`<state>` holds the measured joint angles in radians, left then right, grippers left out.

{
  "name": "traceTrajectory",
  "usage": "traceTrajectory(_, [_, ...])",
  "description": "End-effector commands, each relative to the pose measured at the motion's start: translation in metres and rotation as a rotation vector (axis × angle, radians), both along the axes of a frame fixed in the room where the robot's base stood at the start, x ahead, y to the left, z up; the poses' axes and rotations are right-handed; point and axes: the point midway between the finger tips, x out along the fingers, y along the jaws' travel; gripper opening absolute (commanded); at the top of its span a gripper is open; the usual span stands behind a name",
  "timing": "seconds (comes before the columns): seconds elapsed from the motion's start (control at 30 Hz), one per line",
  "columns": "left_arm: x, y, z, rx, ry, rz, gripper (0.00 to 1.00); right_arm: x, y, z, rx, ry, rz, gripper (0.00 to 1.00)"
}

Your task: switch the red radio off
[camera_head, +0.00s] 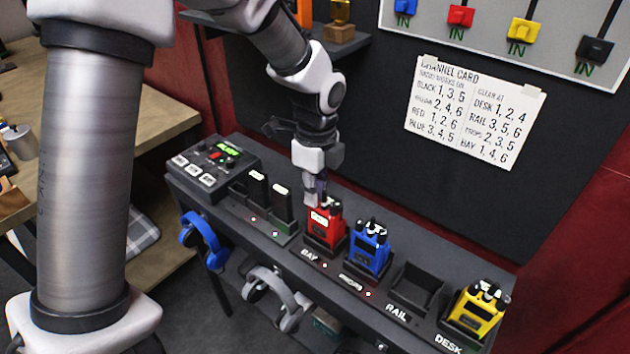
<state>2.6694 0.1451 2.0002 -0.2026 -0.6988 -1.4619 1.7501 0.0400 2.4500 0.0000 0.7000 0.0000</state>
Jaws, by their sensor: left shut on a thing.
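The red radio (324,224) stands upright in the cradle labelled BAY on the dark shelf (230,222). My left gripper (318,194) points down at the top of the red radio. Its fingers are closed on the top part of the radio, where the knob is. The fingertips and the knob are small and partly hidden by the gripper, so the knob's position cannot be read. My right gripper is not in view.
A blue radio (370,248) stands right beside the red one. The RAIL cradle (416,287) is empty, and a yellow radio (477,306) stands in DESK. A console (212,166) with a green display is at left. A channel card (474,112) hangs behind.

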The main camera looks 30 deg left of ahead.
Motion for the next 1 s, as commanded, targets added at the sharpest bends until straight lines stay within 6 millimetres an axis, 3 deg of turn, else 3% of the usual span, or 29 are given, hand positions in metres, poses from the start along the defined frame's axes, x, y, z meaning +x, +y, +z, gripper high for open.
traceTrajectory(0.3, [0.0, 0.0, 0.002, 0.0, 0.001, 0.178, 0.0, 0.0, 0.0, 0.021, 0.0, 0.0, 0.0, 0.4])
traceTrajectory(0.9, [0.0, 0.0, 0.0, 0.001, 0.0, 0.238, 0.0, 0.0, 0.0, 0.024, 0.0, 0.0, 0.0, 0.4])
traceTrajectory(0.93, [0.0, 0.0, 0.0, 0.001, 0.0, 0.238, 0.23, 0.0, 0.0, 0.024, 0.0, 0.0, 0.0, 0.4])
traceTrajectory(1.0, [0.0, 0.0, 0.0, 0.001, 0.0, 0.238, 0.42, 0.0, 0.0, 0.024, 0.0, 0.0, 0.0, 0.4])
